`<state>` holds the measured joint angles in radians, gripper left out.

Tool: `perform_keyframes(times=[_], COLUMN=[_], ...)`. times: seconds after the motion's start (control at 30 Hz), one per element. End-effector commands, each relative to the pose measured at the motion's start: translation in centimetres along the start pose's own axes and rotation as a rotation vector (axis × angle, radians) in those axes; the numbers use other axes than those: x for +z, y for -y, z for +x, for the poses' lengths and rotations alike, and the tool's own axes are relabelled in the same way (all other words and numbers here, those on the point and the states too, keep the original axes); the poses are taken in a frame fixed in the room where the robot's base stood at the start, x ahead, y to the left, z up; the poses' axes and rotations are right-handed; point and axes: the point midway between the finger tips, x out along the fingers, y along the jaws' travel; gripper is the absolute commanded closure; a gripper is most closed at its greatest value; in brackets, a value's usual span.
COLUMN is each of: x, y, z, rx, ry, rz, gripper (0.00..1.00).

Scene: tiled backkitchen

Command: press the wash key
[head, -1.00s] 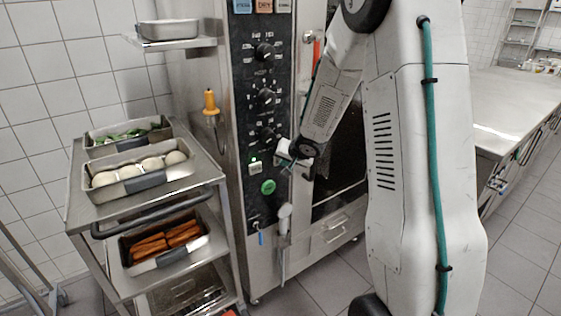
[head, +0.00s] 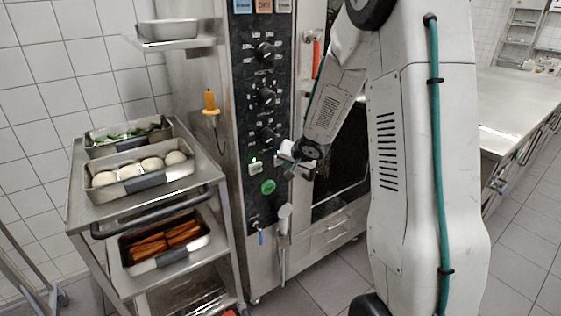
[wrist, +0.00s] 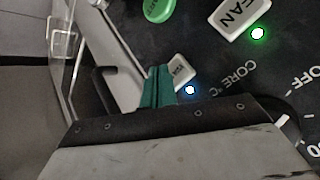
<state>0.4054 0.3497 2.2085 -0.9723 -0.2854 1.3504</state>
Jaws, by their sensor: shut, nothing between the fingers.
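In the wrist view, a small white key (wrist: 181,70) with a lit blue-white lamp beside it sits on the black oven panel. Its label is partly hidden by my fingers and cannot be read for sure, so I cannot confirm it is the wash key. My gripper (wrist: 158,80) is shut and empty, its green fingertips overlapping the key's near side. I cannot tell whether they touch it. In the head view, my gripper (head: 288,170) is small, low on the panel, right of a white key (head: 256,167).
A white FAN key (wrist: 243,14) with a green lamp and a round green button (wrist: 158,8) are close by. Several black knobs (head: 266,96) sit above. A trolley (head: 205,172) with food pans stands left; a steel counter (head: 515,100) is at right.

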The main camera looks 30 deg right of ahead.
Motion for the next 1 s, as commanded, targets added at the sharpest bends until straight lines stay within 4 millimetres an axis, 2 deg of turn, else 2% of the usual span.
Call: perform_keyframes(times=[0.27,0.7,1.0], x=[0.1,2.0,2.6], y=[-0.1,-2.1,-2.5], z=[-0.1,-2.9,-3.5], rx=[0.001,0.001,0.001], ry=[0.0,-0.001,0.0], rz=[0.0,0.002,0.0], gripper=[1.0,1.0,1.0])
